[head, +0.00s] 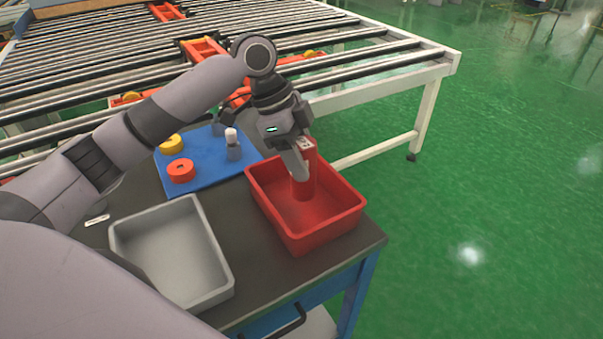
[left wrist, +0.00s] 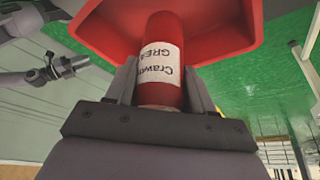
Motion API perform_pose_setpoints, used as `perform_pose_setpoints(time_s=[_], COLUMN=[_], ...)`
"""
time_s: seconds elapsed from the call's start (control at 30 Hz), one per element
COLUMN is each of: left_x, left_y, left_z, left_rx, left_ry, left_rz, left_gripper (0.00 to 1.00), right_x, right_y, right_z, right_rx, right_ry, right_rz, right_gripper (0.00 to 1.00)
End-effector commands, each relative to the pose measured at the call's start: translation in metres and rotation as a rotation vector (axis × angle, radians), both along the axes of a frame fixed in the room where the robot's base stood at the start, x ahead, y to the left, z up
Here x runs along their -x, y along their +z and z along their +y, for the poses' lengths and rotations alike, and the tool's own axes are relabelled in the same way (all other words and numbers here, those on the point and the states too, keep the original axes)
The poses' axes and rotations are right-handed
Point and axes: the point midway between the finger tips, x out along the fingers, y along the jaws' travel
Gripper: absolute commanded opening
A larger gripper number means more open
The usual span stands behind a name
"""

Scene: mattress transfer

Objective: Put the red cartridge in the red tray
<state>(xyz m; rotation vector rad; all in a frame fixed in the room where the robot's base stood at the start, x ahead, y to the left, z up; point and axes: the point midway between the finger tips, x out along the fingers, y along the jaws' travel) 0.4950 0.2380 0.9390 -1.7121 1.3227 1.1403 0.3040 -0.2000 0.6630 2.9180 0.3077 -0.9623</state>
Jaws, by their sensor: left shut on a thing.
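The red cartridge (head: 309,184) is upright in the head view, with its lower part inside the red tray (head: 337,225). My left gripper (head: 303,165) is shut on the cartridge from above. In the left wrist view the cartridge (left wrist: 164,40), with a white printed label, sits between the two fingers (left wrist: 160,85), and the red tray (left wrist: 230,25) lies beyond it. I cannot tell whether the cartridge touches the tray floor.
A grey tray (head: 222,262) stands left of the red tray on the dark table (head: 275,285). A blue mat (head: 213,180) behind holds a yellow piece (head: 172,144), an orange-red piece (head: 180,171) and a small white-topped bottle (head: 232,145). A roller conveyor (head: 345,57) stands behind the table.

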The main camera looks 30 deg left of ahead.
Motion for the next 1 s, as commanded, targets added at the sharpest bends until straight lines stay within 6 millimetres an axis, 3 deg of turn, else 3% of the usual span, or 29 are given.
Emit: perform_pose_setpoints(time_s=[0.27, 0.63, 0.67, 0.7, 1.0], left_x=[0.001, 0.0, 0.0, 0.0, 0.0], left_y=[-0.038, -0.042, -0.043, -0.042, -0.042], left_z=[0.0, 0.0, 0.0, 0.0, 0.0], left_rx=[0.0, -0.001, -0.001, -0.001, -0.001], left_ry=[0.0, 0.001, 0.001, 0.001, 0.001], left_rz=[0.002, 0.002, 0.002, 0.002, 0.002], left_gripper=[0.15, 0.15, 0.62, 0.76, 0.78], right_x=[0.0, 0.0, -0.001, -0.001, -0.001], right_y=[-0.005, -0.002, -0.003, -0.003, -0.004], right_z=[0.0, 0.0, 0.0, 0.0, 0.0], right_rx=[0.0, 0.0, 0.0, 0.0, 0.001], right_ry=[0.002, 0.002, 0.002, 0.002, 0.003], right_rz=[0.004, 0.003, 0.003, 0.002, 0.002], right_gripper=[0.43, 0.43, 0.43, 0.43, 0.43])
